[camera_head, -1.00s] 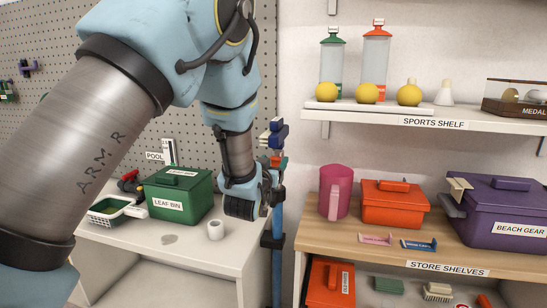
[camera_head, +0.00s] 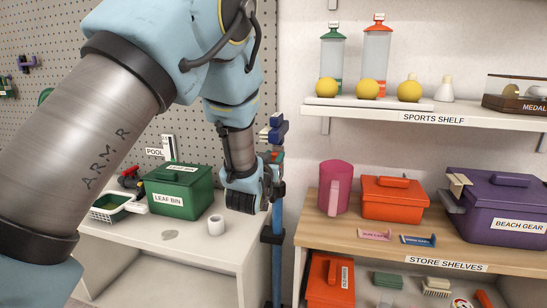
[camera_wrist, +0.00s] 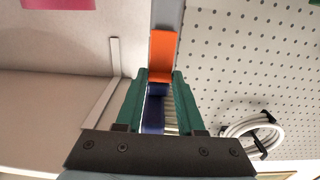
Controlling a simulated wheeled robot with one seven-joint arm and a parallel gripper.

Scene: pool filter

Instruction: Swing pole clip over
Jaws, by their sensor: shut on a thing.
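My gripper (camera_wrist: 160,80) has green fingers that close on a small orange piece, which I take to be the pole clip (camera_wrist: 162,52); which part lies between the tips is hard to tell. In the head view my gripper (camera_head: 262,190) is beside the upper part of a blue pole (camera_head: 277,262) standing upright between the bench and the store shelves. The orange-red piece (camera_head: 276,157) shows there just above the gripper. A dark blue brush head (camera_head: 278,127) tops the pole and also shows between the fingers in the wrist view (camera_wrist: 154,113). My wrist hides part of the pole.
The green leaf bin (camera_head: 182,190), a white roll (camera_head: 216,225) and a white basket (camera_head: 110,208) stand on the bench at left. Store shelves (camera_head: 325,232) are close on the right. A white coiled hose (camera_wrist: 252,135) hangs on the pegboard (camera_wrist: 255,60).

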